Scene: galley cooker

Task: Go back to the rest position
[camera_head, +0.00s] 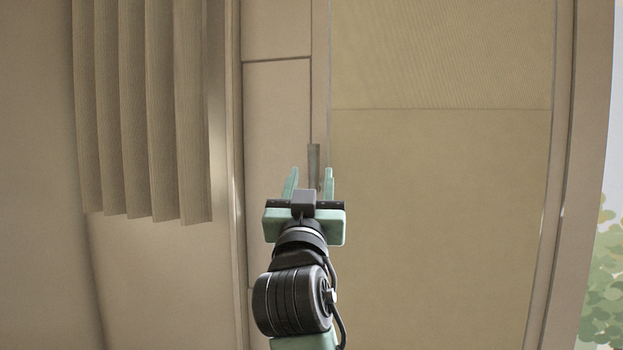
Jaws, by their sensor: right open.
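My right gripper (309,181) is in the lower middle of the head view, pointing up and away from me. Its two green fingers are apart, with nothing visible held between them. Behind the fingers is a tall beige panel with a thin vertical grey strip (314,165). I cannot tell whether the fingers touch the panel or the strip. My left gripper is not in the view.
A wide tan panel (440,210) fills the right of centre. Pleated beige slats (140,110) hang at the upper left, beside a narrow vertical edge (238,170). Green foliage (604,275) shows at the far right edge. No worktop or loose objects are visible.

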